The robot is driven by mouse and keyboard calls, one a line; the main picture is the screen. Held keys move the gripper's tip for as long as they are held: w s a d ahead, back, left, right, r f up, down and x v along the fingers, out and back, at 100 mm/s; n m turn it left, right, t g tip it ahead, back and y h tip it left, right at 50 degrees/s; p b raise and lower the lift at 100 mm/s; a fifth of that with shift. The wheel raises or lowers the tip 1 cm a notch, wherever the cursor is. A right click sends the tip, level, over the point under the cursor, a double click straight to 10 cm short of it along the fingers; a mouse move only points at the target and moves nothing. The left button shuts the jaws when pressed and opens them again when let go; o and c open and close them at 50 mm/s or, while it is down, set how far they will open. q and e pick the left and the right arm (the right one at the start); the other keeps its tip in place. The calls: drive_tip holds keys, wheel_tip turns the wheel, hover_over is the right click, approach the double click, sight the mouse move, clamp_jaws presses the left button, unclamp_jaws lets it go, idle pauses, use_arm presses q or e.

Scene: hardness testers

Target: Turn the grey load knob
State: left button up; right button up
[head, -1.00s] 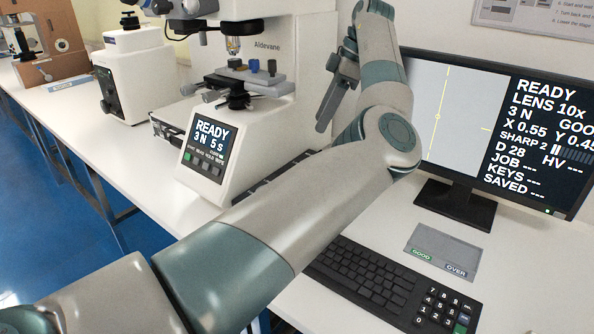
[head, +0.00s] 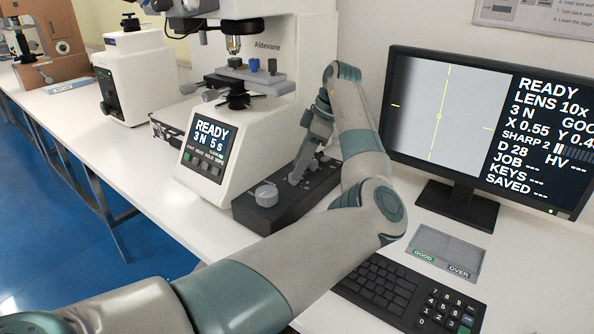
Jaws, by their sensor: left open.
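A dark control box (head: 284,212) stands on the bench to the right of the Aldevane tester (head: 216,168). A large grey knob (head: 266,194), which looks like the load knob, sits on its near end. My left gripper (head: 295,181) points down over the middle of the box, behind and to the right of this knob and apart from it. It is open, with no object seen between its fingers; whether the tips touch the box is unclear. Small controls beside the gripper are partly hidden by it. My right gripper is not in view.
The tester's screen (head: 209,144) reads READY, 3 N, 5 s. A monitor (head: 465,130) stands at right, with a keyboard (head: 385,290) and a grey GOOD/OVER tray (head: 446,250) in front. Other testers (head: 136,80) stand at left. The bench left of the box's front is clear.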

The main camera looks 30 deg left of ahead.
use_arm(q)
drive_tip(key=shift+x, duration=1.25)
clamp_jaws()
